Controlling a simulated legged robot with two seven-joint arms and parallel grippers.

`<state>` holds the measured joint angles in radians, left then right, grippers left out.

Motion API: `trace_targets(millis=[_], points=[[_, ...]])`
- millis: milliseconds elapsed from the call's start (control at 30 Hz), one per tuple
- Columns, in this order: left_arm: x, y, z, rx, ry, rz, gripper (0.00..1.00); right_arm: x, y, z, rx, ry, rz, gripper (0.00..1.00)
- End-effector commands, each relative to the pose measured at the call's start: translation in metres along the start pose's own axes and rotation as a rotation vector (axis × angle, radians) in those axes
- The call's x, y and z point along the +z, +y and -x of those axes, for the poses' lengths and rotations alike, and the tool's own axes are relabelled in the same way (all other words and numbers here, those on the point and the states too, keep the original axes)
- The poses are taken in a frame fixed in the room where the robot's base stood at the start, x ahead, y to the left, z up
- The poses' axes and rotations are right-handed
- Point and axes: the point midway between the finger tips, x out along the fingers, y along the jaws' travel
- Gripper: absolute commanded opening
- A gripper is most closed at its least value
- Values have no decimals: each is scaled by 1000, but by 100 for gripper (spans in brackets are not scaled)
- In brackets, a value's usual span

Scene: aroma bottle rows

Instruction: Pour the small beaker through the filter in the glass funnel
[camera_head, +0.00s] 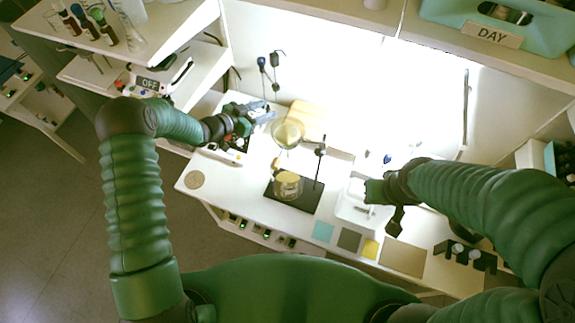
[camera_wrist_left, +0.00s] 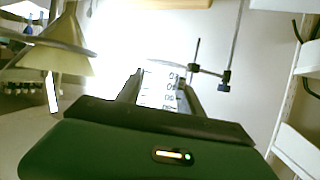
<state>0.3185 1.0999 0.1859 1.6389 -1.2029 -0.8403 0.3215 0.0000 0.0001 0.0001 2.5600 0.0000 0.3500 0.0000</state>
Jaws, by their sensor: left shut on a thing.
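My left gripper (camera_head: 262,115) is at the back left of the white bench. It is shut on the small beaker, whose clear wall with dark graduation marks (camera_wrist_left: 160,88) shows between the fingers in the left wrist view. Its contents cannot be made out. The glass funnel (camera_head: 288,134) with a pale yellow filter is held just right of this gripper; the funnel's cone also shows at the left of the wrist view (camera_wrist_left: 58,62). A glass vessel (camera_head: 288,185) with a yellowish top stands below on a dark stand base (camera_head: 308,200). My right gripper (camera_head: 394,212) is over the bench's right part; its fingers are unclear.
The stand's upright rod (camera_head: 319,165) rises right of the funnel. A white device (camera_head: 356,205) sits near my right gripper. Coloured squares (camera_head: 349,240) lie along the front edge. Shelves with bottles (camera_head: 104,28) are at upper left. A round mat (camera_head: 194,180) lies at the left corner.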

Motion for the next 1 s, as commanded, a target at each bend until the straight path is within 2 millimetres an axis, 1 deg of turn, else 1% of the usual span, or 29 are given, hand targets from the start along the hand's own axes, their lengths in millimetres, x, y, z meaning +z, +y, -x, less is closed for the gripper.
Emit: trace_targets(millis=[67,367,800,900,1000], points=[[3,-1,-1,7,3,17,3,0,0,-1,0,0,0,27],[0,-3,0,7,3,18,3,0,0,1,0,0,0,27],[-33,-41,19,6,3,16,3,-5,0,21,0,0,0,27],[-39,-48,23,6,3,17,3,-6,0,24,0,0,0,27],[-41,-51,24,8,2,17,3,-6,0,25,0,0,0,27]])
